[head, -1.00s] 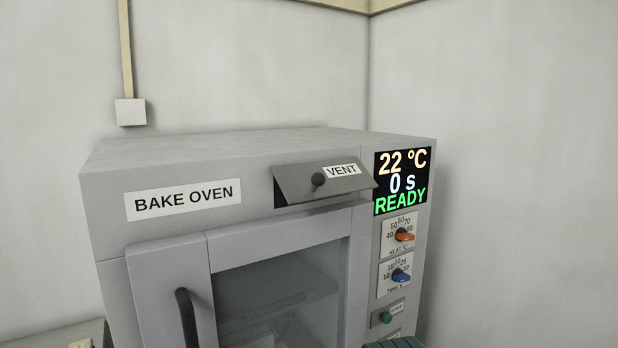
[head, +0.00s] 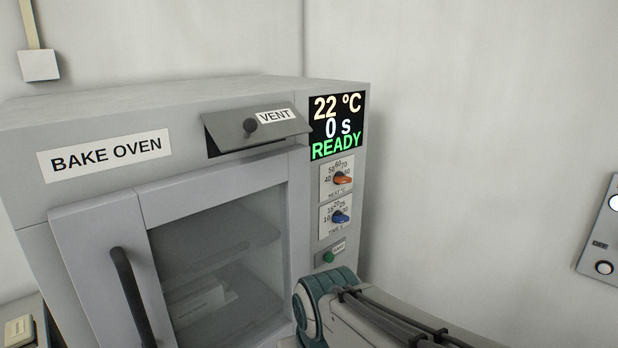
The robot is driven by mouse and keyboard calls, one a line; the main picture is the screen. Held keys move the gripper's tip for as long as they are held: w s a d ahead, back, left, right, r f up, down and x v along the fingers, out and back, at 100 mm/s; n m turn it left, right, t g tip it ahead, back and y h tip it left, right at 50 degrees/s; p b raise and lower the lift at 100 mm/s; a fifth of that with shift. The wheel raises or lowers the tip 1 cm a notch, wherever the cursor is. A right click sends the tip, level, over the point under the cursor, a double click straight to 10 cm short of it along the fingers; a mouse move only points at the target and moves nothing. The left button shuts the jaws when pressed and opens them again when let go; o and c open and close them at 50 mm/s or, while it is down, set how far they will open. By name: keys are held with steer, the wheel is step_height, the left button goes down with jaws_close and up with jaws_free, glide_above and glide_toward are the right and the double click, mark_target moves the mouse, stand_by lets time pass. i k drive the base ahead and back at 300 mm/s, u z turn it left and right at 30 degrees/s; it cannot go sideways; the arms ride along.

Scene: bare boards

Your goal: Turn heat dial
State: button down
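The orange heat dial (head: 343,180) sits on a white scale plate on the oven's right-hand control strip, below the display. Numbers from 40 upward ring it; its exact setting is too small to read. The bake oven (head: 215,178) is a grey box with its glass door shut. Its display (head: 337,127) reads 22 °C, 0 s, READY. My arm shows at the lower right, in front of the oven's lower right corner. My gripper is not in view.
A blue time dial (head: 340,216) and a green button (head: 328,257) sit below the heat dial. The vent flap (head: 257,128) is tilted outward. The black door handle (head: 133,298) stands out at the left. A wall panel (head: 604,232) is at the right edge.

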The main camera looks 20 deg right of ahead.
mark_target(339, 178)
steer(key=z, duration=0.05)
steer(key=k, duration=0.6)
steer(key=z, duration=0.7)
steer(key=i, duration=1.25)
steer(key=u, duration=0.3)
